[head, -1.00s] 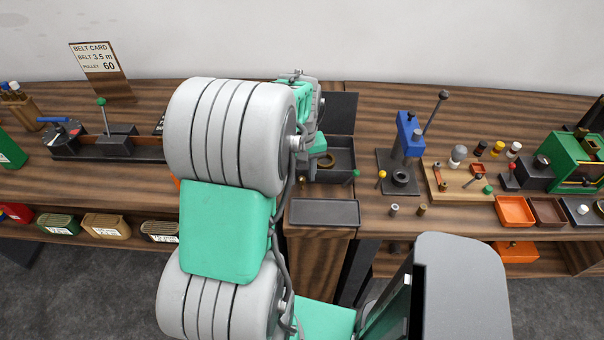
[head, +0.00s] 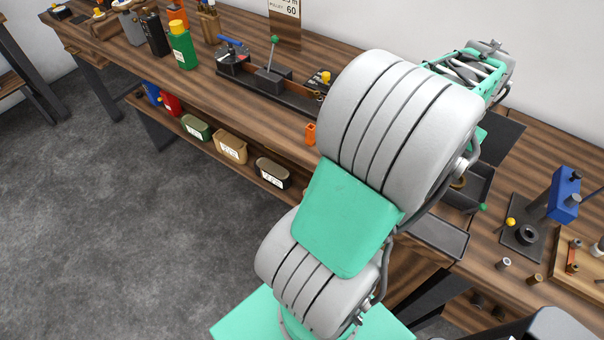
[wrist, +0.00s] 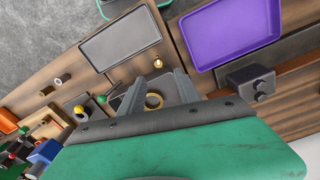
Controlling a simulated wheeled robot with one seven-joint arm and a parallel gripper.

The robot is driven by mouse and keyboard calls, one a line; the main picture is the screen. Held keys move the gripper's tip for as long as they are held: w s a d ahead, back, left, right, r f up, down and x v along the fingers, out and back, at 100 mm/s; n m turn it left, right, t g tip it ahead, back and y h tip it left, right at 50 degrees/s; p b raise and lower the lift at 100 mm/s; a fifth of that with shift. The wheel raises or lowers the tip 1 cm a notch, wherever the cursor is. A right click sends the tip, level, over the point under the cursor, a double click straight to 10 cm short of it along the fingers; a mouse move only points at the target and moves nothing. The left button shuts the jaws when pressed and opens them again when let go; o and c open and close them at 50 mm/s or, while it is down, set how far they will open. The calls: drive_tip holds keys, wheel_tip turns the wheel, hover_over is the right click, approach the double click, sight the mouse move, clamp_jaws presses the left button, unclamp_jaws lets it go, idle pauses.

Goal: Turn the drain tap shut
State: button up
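A dark open basin (head: 467,192) stands on the bench to the right of my arm. A small green-knobbed lever (head: 483,207) at its front right corner may be the drain tap; its knob also shows in the wrist view (wrist: 101,98). A small brass fitting (wrist: 157,63) stands by the basin's front edge; I cannot tell which is the tap. A brass ring (wrist: 153,100) lies inside the basin. My gripper (wrist: 160,76) is open and empty, its fingers above the basin in the wrist view and apart from the green knob. In the head view my arm hides the fingertips.
A shallow grey tray (head: 438,237) lies in front of the basin. The wrist view shows a purple tray (wrist: 232,32) and a dark block with knobs (wrist: 250,82). A blue-headed post (head: 563,195) and yellow-knobbed lever (head: 510,222) stand to the right.

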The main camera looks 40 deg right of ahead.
drive_tip(key=w+a+f+n+b, duration=0.1)
drive_tip(key=w+a+n, duration=0.1)
drive_tip(key=w, duration=0.3)
drive_tip(key=w+a+f+n+b, duration=0.1)
drive_tip(key=w+a+b, duration=0.1)
drive_tip(key=w+a, duration=0.2)
drive_tip(key=w+a+f+n+b, duration=0.1)
drive_tip(key=w+a+f+n, duration=0.1)
drive_tip(key=w, duration=0.4)
drive_tip(key=shift+w+a+f+n, duration=0.1)
drive_tip(key=shift+w+a+n, duration=0.15)
drive_tip(key=shift+a, duration=0.45)
drive_tip(key=w+a+f+n+b, duration=0.2)
drive_tip(key=w+a, duration=0.1)
drive_tip(key=a, duration=0.3)
drive_tip(key=w+a+f+n+t+b, duration=0.1)
drive_tip(key=w+a+n+b, duration=0.1)
drive_tip(key=a, duration=0.4)
drive_tip(key=w+n, duration=0.1)
drive_tip(key=w, duration=0.1)
drive_tip(key=shift+w+a+f+h, duration=0.15)
drive_tip(key=shift+w+f+h, duration=0.15)
drive_tip(key=shift+f, duration=0.1)
